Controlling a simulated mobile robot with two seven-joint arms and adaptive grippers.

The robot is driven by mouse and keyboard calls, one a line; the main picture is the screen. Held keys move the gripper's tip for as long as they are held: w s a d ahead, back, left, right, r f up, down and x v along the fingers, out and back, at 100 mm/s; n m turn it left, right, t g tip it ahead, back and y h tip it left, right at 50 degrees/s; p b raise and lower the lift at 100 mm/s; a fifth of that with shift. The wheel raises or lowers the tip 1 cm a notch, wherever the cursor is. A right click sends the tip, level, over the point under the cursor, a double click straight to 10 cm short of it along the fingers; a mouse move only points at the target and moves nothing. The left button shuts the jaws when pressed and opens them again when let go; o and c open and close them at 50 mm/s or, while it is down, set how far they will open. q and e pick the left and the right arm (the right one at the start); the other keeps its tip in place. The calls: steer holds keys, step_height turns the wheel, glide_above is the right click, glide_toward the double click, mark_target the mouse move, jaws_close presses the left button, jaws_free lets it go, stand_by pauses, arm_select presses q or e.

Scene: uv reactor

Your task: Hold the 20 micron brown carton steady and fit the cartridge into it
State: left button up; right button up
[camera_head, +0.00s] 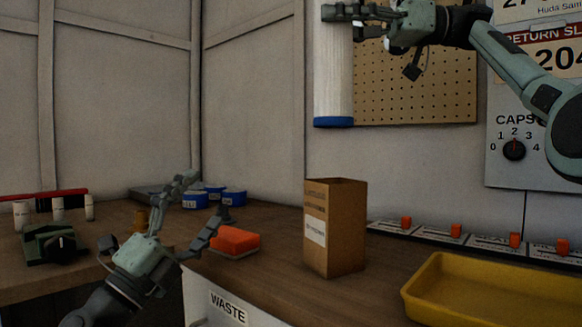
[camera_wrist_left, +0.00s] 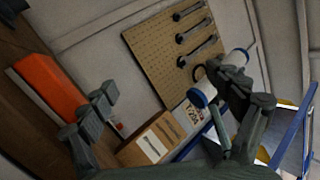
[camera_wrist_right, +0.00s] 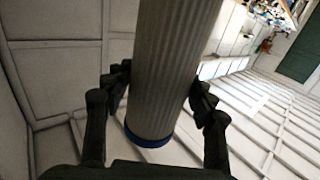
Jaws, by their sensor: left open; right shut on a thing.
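The brown carton (camera_head: 335,228) stands upright on the bench, its top edge apparently open and a white label on its side. It also shows in the left wrist view (camera_wrist_left: 152,140). The white pleated cartridge (camera_head: 333,75) with a blue end cap hangs upright above the carton, clear of it. My right gripper (camera_head: 345,14) is shut on the cartridge near its top; the right wrist view shows the cartridge (camera_wrist_right: 172,65) between the fingers. My left gripper (camera_head: 205,208) is open and empty, left of the carton and apart from it. The carton's inside is hidden.
An orange sponge-like block (camera_head: 235,240) lies between my left gripper and the carton. A yellow tray (camera_head: 490,295) is at the right front. Orange switches (camera_head: 456,231) line the back. Blue-rimmed tubs (camera_head: 195,200) stand at the left. A pegboard (camera_head: 415,80) hangs behind.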

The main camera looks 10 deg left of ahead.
arm_select(q)
steer(key=s+d+r+m+g+h, duration=0.2)
steer(key=d+r+m+g+h, duration=0.2)
steer(key=d+m+g+h, duration=0.6)
steer(key=m+g+y, duration=0.2)
steer(key=m+y, duration=0.2)
steer(key=m, duration=0.6)
glide_toward(353, 190)
step_height(353, 190, up, 2)
steer(key=w+a, duration=0.2)
steer(key=shift+w+d+f+m+g+y, duration=0.35)
steer(key=shift+w+m+y, duration=0.25)
steer(key=shift+y, duration=0.2)
steer(key=shift+w+d, duration=0.1)
steer(key=shift+w+d+f, duration=0.1)
steer(key=shift+w+d, duration=0.05)
steer(key=shift+d, duration=0.05)
steer(key=x, duration=1.1)
steer(key=shift+w+d+f, duration=0.1)
steer(key=shift+w+f, duration=0.05)
steer(key=shift+w, duration=0.1)
steer(key=c, duration=1.2)
